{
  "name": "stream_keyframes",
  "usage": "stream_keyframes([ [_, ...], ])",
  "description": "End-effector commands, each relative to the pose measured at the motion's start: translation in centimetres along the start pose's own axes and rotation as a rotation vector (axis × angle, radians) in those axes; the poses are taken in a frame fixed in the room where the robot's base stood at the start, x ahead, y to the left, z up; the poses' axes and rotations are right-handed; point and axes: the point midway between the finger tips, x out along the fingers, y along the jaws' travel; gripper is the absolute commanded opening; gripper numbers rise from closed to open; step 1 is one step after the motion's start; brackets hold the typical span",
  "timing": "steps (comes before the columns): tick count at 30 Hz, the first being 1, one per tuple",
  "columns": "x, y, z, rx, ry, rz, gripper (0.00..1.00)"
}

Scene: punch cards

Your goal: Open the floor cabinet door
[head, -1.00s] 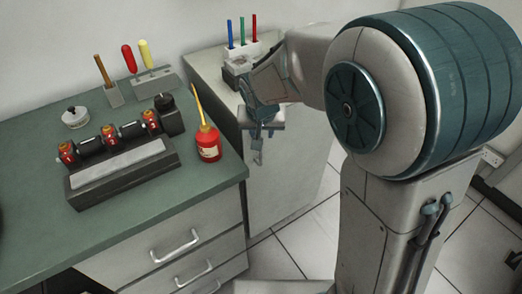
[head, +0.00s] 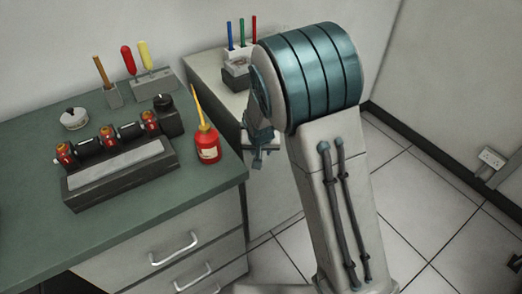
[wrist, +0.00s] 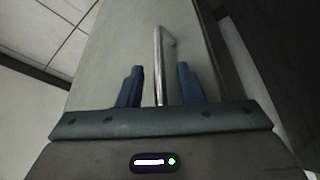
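The floor cabinet (head: 262,200) is a pale box standing beyond the green-topped workbench in the head view, partly hidden by my arm. In the wrist view its pale door (wrist: 110,60) fills the middle, with an upright metal bar handle (wrist: 158,50) on it. My gripper (wrist: 160,86) is open, its two blue fingers on either side of the handle in that view. I cannot tell whether they touch it. In the head view my gripper (head: 260,156) is by the cabinet's front. The door looks shut.
The green workbench (head: 130,220) has drawers with bar handles. On it stand a red oil bottle (head: 207,145), a black rack (head: 120,175) and tool holders. A pen holder (head: 237,72) stands on the cabinet top. Tiled floor (head: 410,200) is clear at right.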

Motion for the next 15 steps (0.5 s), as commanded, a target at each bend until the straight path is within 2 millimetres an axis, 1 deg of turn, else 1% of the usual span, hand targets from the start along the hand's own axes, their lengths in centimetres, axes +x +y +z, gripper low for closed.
stream_keyframes([
  [3, 0.31, -0.01, 0.01, 0.0, 0.0, 0.0, 0.32],
  [9, 0.31, -0.02, 0.01, 0.0, 0.0, 0.0, 0.32],
  [10, 0.3, -0.02, 0.01, 0.0, 0.0, 0.0, 0.3],
  [13, 0.29, -0.02, 0.01, 0.0, 0.0, 0.0, 0.02],
  [15, 0.29, -0.02, 0.0, 0.0, 0.0, 0.0, 0.0],
])
